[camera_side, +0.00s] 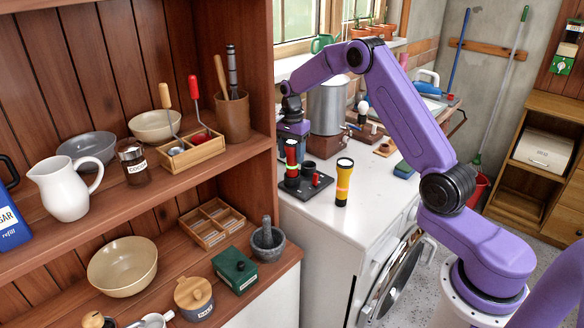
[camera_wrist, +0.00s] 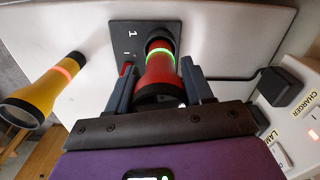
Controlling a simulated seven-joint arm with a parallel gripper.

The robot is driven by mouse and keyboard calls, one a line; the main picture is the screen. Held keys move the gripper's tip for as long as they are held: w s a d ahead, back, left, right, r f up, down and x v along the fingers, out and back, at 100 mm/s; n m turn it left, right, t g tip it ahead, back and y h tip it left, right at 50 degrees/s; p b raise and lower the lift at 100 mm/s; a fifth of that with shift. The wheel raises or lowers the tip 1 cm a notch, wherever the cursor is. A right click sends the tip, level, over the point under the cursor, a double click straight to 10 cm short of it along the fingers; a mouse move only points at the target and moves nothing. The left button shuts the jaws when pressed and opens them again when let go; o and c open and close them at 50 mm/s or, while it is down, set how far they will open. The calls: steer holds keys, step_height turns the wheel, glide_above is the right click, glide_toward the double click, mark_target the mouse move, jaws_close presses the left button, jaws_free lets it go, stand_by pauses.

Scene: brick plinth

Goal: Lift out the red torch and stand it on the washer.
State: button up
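The red torch (camera_side: 291,162) stands upright in a dark dock plate (camera_side: 318,190) on top of the white washer (camera_side: 345,225). It has a black end and a lit green ring, which shows in the wrist view on the torch (camera_wrist: 160,72). My gripper (camera_side: 292,138) is above the torch, pointing down. In the wrist view my gripper's fingers (camera_wrist: 158,75) lie on either side of the red torch, open, with a narrow gap at the left. Contact at the right finger is unclear. The torch's lower end is hidden in the dock.
A yellow torch (camera_side: 343,182) with an orange ring stands on the washer, right of the dock. A large grey pot (camera_side: 327,105) stands behind. A white charger strip (camera_wrist: 295,115) is at the right in the wrist view. Wooden shelves (camera_side: 262,135) rise at the left.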

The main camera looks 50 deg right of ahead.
jaws_close()
steer(key=shift+r, duration=0.15)
steer(key=shift+r, duration=0.5)
step_height(320, 180, up, 6)
steer(key=shift+f, duration=0.1)
steer(key=s+d+r, duration=0.3)
steer(key=s+d, duration=0.8)
steer(key=s, duration=0.3)
steer(key=shift+d, duration=0.2)
